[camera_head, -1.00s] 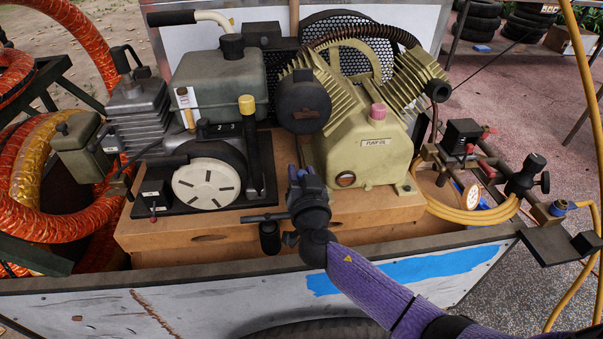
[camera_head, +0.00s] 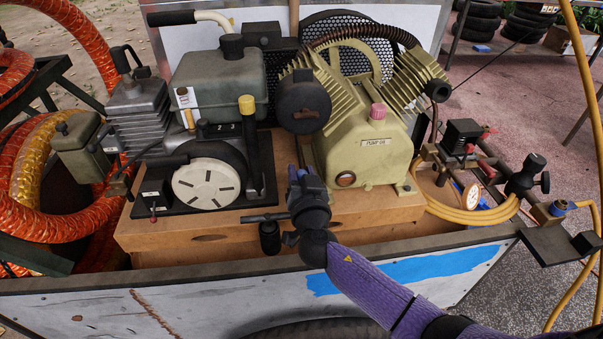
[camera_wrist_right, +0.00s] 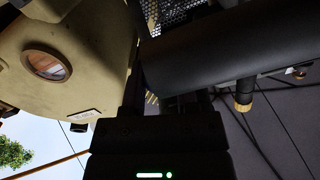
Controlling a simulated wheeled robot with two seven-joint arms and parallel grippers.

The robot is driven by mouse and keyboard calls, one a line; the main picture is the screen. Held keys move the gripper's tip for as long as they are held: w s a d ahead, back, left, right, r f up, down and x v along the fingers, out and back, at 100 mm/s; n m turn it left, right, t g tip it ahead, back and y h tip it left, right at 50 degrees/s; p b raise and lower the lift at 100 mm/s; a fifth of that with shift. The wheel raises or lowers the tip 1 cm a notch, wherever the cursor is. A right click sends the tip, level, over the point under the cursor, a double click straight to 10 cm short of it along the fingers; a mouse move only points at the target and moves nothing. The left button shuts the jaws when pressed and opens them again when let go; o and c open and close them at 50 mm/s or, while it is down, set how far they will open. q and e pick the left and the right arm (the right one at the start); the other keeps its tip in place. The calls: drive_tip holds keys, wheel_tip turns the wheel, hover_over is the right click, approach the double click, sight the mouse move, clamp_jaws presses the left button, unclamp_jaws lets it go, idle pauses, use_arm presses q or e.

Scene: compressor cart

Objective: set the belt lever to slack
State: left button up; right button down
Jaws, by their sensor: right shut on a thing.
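My right gripper (camera_head: 300,172) is in front of the compressor, between the engine and the cream pump (camera_head: 368,150), with its purple arm coming in from the lower right. It is shut on what looks like the belt lever (camera_head: 299,150), a thin dark bar that stands up just beyond the fingertips. The fingers hide its lower part. In the right wrist view the fingers (camera_wrist_right: 148,98) are dark and in shadow beside the pump, and what they hold is hard to make out. My left gripper is not in view.
The engine with a white round starter cover (camera_head: 209,184) and a yellow-topped handle (camera_head: 247,105) stands close on the left. A black cylinder (camera_head: 304,106) overhangs the gripper. The cart's front wall (camera_head: 190,295) lies below. Yellow hose (camera_head: 470,214) coils at the right.

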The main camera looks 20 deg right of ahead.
drive_tip(key=shift+r+p, duration=0.2)
drive_tip(key=shift+p, duration=0.1)
drive_tip(key=w+r+g+p, duration=0.1)
drive_tip(key=p, duration=0.2)
drive_tip(key=w+r+g+p, duration=0.1)
drive_tip(key=p, duration=0.2)
drive_tip(key=shift+d+r+g+y, duration=0.1)
drive_tip(key=shift+d+g+y, duration=0.2)
drive_tip(key=shift+w+d+g+p, duration=0.2)
drive_tip(key=shift+w+g+p, duration=0.5)
drive_tip(key=shift+w+p, duration=0.25)
drive_tip(key=shift+w+d+f+y+b, duration=0.1)
drive_tip(key=shift+w+f+y+b, duration=0.25)
drive_tip(key=shift+b, duration=0.2)
drive_tip(key=shift+r, duration=0.15)
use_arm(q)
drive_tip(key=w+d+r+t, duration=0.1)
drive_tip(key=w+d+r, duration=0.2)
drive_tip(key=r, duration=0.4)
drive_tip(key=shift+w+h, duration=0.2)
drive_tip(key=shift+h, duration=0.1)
use_arm(e)
drive_tip(key=shift+c, duration=1.9)
unclamp_jaws()
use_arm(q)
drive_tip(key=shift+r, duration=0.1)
